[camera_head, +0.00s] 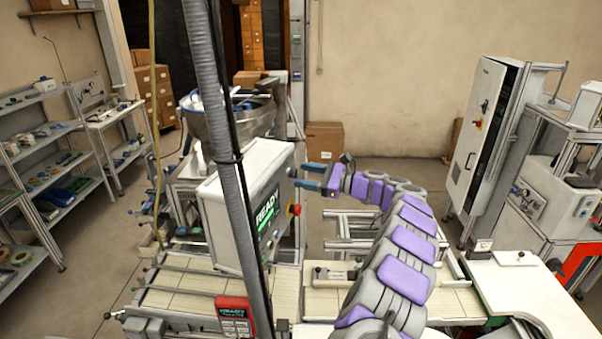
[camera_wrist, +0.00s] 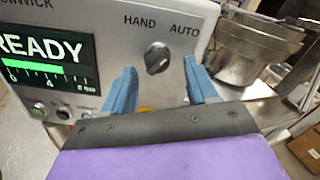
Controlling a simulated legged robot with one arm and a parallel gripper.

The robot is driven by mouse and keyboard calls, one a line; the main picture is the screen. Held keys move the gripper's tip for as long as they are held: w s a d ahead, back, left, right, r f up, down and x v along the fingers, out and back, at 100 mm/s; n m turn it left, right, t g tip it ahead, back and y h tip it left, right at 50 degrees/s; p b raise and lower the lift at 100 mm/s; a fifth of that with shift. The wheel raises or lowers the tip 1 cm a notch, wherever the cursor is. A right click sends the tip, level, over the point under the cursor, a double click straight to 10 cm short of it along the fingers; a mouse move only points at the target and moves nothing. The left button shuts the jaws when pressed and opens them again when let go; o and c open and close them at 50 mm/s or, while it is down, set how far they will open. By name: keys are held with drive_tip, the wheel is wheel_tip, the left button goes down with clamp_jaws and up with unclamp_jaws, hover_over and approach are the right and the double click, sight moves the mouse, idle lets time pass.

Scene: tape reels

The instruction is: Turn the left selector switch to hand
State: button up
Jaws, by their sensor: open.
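The black selector switch (camera_wrist: 157,57) is on the grey panel face (camera_wrist: 110,20) of a control box in the wrist view. HAND is printed at its upper left and AUTO at its upper right. Its ridge leans up to the right, towards AUTO. My gripper (camera_wrist: 161,72) has its two blue fingers apart, one on each side of the switch in the picture, with nothing between them. I cannot tell whether they touch it. In the head view, my gripper (camera_head: 307,176) is at the right side of the white control box (camera_head: 222,215); the switch is not clearly visible there.
The box's lit READY display (camera_head: 267,213) and red stop button (camera_head: 294,210) sit near my gripper. A metal bowl (camera_wrist: 255,50) stands right of the panel. A grey hose (camera_head: 215,100) crosses the head view. A tall cabinet (camera_head: 485,140) stands at right.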

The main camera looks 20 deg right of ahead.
drive_tip(key=shift+x, duration=1)
drive_tip(key=shift+s, duration=0.1)
drive_tip(key=c, duration=1.1)
